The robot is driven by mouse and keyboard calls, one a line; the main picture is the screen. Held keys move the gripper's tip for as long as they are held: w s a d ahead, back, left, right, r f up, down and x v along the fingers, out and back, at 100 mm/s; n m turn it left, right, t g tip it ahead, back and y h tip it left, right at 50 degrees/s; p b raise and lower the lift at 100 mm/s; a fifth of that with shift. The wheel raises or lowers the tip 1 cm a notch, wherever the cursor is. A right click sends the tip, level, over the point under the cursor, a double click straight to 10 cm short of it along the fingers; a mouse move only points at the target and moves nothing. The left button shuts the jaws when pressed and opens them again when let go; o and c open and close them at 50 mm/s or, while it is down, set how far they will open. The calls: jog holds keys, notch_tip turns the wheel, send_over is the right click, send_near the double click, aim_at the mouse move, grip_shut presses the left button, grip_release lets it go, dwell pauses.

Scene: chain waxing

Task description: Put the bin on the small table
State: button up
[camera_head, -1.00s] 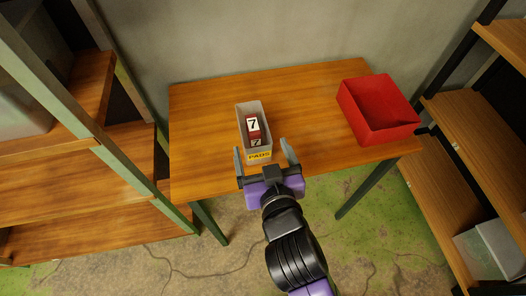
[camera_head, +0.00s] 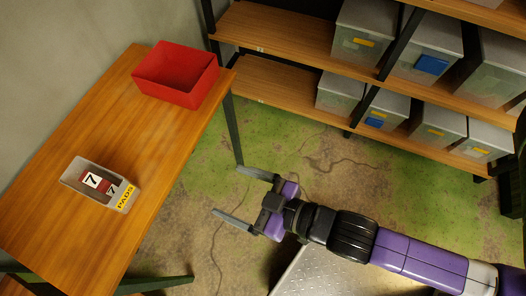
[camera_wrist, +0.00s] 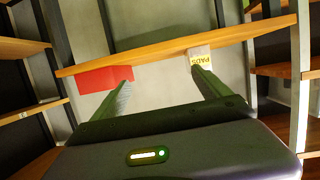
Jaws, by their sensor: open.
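A small grey bin (camera_head: 72,172) with a yellow "PADS" label stands upright on the wooden table (camera_head: 60,235), near its front edge. It holds red-and-white packs marked 7. Its labelled end also shows in the wrist view (camera_wrist: 200,54). My gripper (camera_head: 225,190) is open and empty, off the table's front edge, with clear space between it and the bin. In the wrist view my two fingers (camera_wrist: 160,78) stand apart with nothing between them.
A red open box (camera_head: 178,75) stands at the table's far end and shows in the wrist view (camera_wrist: 103,78). Shelves (camera_head: 280,85) with several grey lidded boxes are at the back right. Bare, stained floor (camera_head: 290,140) lies between table and shelves.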

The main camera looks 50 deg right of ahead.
jog(key=s+d+r+m+h, duration=0.1)
jog(key=s+d+r, duration=0.2)
jog(key=s, duration=0.3)
jog(key=s+d+r+m+h, duration=0.1)
jog(key=s+d+r+h, duration=0.1)
jog(key=s, duration=0.5)
jog(key=shift+d+r+m+t, duration=0.3)
jog(key=shift+d+r+t, duration=0.1)
jog(key=shift+d, duration=0.5)
